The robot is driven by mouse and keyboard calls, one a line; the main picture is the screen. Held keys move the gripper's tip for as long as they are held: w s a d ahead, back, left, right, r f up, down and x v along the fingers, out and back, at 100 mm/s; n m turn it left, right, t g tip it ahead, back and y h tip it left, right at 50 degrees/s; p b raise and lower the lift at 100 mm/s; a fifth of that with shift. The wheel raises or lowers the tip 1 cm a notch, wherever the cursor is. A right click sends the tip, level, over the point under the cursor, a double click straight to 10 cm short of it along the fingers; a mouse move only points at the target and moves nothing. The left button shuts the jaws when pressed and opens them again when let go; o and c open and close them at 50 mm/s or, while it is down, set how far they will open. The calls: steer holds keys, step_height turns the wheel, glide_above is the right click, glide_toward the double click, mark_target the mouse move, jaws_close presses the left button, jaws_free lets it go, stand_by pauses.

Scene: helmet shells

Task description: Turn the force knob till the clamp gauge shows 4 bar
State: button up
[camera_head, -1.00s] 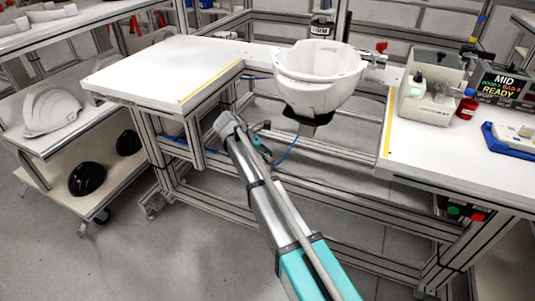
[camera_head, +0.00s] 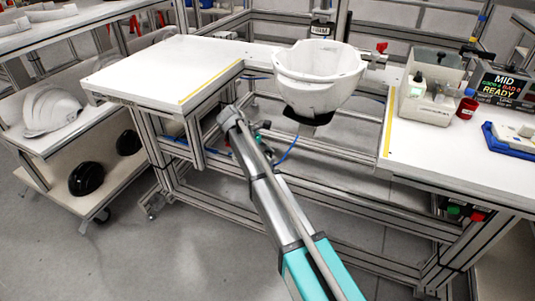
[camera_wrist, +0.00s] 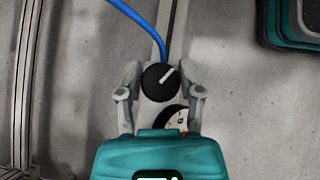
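The force knob (camera_wrist: 160,81) is black with a white pointer line aimed to the upper right in the wrist view. The clamp gauge (camera_wrist: 175,119) has a white face with some red and sits just below the knob. Its lower part is hidden by my gripper's teal body, and its reading cannot be made out. My gripper (camera_wrist: 160,69) has one finger either side of the knob, with a small gap showing at each side. In the head view, my arm reaches below the bench front, left of the white helmet shell (camera_head: 318,82).
The white bench (camera_head: 165,65) has a cut-out where the shell sits. A blue hose (camera_wrist: 138,20) runs up from the knob. A grey bin (camera_head: 427,108), red cup (camera_head: 467,107) and display (camera_head: 502,85) reading "MID" and "READY" stand right. A cart with helmets (camera_head: 48,110) is left.

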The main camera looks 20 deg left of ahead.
steer(key=o, duration=0.4)
steer(key=shift+s+n+t, duration=0.1)
steer(key=shift+n+t, duration=0.2)
steer(key=shift+n, duration=0.1)
